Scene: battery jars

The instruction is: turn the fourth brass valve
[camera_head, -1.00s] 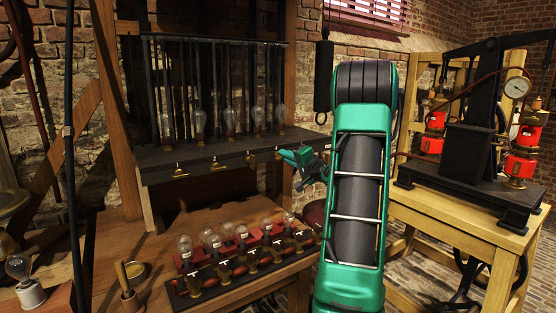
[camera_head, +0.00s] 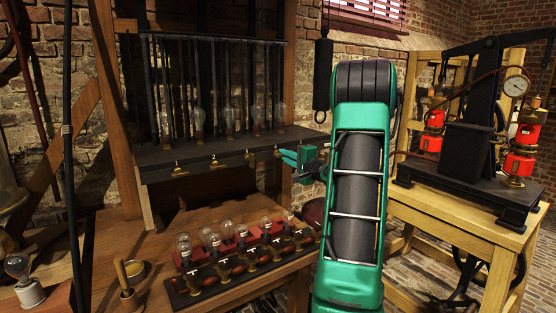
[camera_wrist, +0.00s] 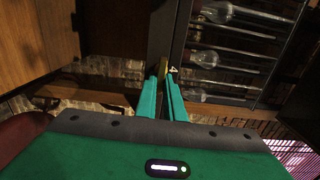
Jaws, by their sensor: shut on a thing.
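A row of small brass valves lines the front edge of the dark upper shelf (camera_head: 225,150). From left, the first valve (camera_head: 179,171), second valve (camera_head: 214,162) and third valve (camera_head: 249,156) are clear of my gripper. The fourth brass valve (camera_wrist: 163,67) is at the fingertips in the wrist view, beside a white "4" mark. My gripper (camera_head: 286,156) is at the shelf's right end, its jaws shut on that valve; the fingers (camera_wrist: 164,80) hide most of it. How far the valve is turned cannot be told.
Glass jars (camera_head: 198,118) stand among dark rods on the shelf. Below, a wooden bench (camera_head: 140,235) holds several bulbs with small taps (camera_head: 250,257). A wooden table (camera_head: 460,210) with a red-and-black pump device (camera_head: 468,145) stands at right.

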